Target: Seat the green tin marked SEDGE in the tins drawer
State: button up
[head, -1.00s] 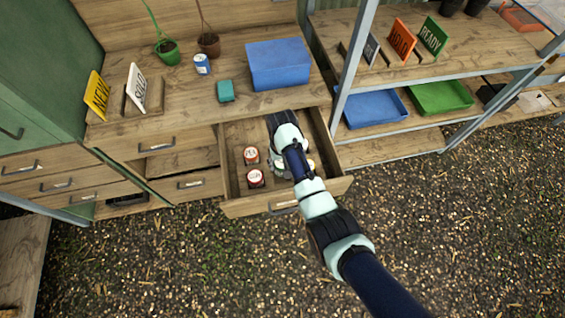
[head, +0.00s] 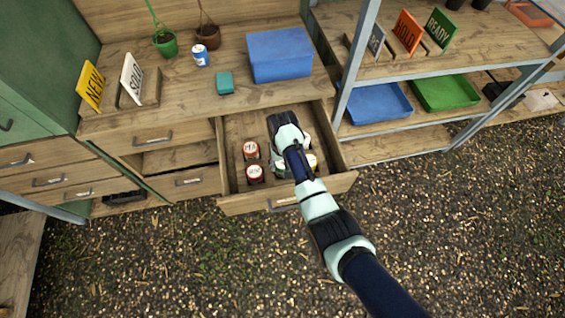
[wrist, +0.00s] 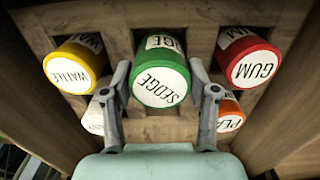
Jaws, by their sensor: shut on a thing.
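The green tin marked SEDGE (wrist: 160,79) is between the fingers of my gripper (wrist: 162,100) in the wrist view, its white lid facing the camera. My gripper is shut on it. The wrist view shows the drawer's wooden grid (wrist: 120,25) around the tin. I cannot tell whether the tin's base touches the drawer floor.
In the drawer, the yellow WATTLE tin (wrist: 77,66), red GUM tin (wrist: 248,62), orange tin (wrist: 229,112) and a white-lidded tin (wrist: 94,116) stand close around. A blue box (head: 279,56) and teal block (head: 225,83) sit on the bench above.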

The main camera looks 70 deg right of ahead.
jog(key=shift+f+b, duration=0.45)
jog(key=shift+f, duration=0.65)
jog(key=shift+f, duration=0.15)
jog(key=o, duration=1.3)
notch_tip(320, 180, up, 12)
